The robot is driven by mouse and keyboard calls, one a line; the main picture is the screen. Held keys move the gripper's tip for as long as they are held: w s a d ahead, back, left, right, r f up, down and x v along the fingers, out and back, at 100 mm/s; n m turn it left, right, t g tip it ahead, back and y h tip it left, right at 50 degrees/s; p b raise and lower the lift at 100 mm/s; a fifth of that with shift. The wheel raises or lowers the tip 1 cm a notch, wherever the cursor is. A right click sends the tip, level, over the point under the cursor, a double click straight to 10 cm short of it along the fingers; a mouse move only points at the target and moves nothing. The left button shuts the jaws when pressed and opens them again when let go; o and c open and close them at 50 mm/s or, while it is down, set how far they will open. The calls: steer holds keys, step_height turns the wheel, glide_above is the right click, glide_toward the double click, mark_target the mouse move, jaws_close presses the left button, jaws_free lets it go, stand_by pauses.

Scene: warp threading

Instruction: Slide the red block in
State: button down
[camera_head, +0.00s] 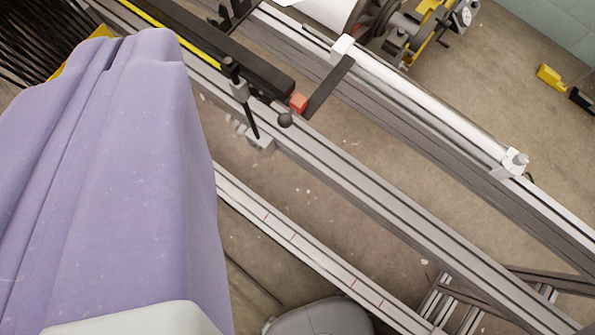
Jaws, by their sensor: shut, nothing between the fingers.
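The small red block (298,103) sits at the right end of a dark bar (235,65) on the metal frame, in the upper middle of the view. A flat dark strip (328,88) slants up to the right just beside it. My gripper (113,50), pale purple and very close to the camera, fills the left side. Its fingers are together with only a narrow groove showing and hold nothing that I can see. It appears left of the red block and apart from it. The dark bar's surroundings behind the gripper are hidden.
A black-knobbed lever (285,120) stands beside the block. A white roller (430,100) runs along the far rail. Grey metal rails (400,230) cross the view diagonally, with open floor (310,195) between them. Dark threads (40,50) lie at the upper left.

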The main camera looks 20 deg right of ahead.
mark_target(291, 112)
steer(key=w+d+f+m+g+p, duration=0.1)
steer(key=d+f, duration=0.3)
steer(key=f, duration=0.5)
steer(key=w+d+f+m+g+p, duration=0.1)
steer(key=d+f+m+g+p, duration=0.1)
steer(key=f, duration=0.8)
steer(key=w+d+f+m+g+y+p, duration=0.1)
steer(key=d+f+m+g+p, duration=0.1)
steer(key=d+f, duration=0.4)
step_height(291, 112, down, 4)
steer(key=shift+w+d+f+m, duration=0.25)
steer(key=shift+m, duration=0.25)
steer(key=shift+w, duration=0.1)
steer(key=w+a+f+b, duration=0.1)
steer(key=w+a+f, duration=0.2)
steer(key=w+f, duration=0.5)
steer(key=shift+w+a+f+b, duration=0.15)
steer(key=shift+f+b, duration=0.15)
steer(key=shift+f, duration=0.15)
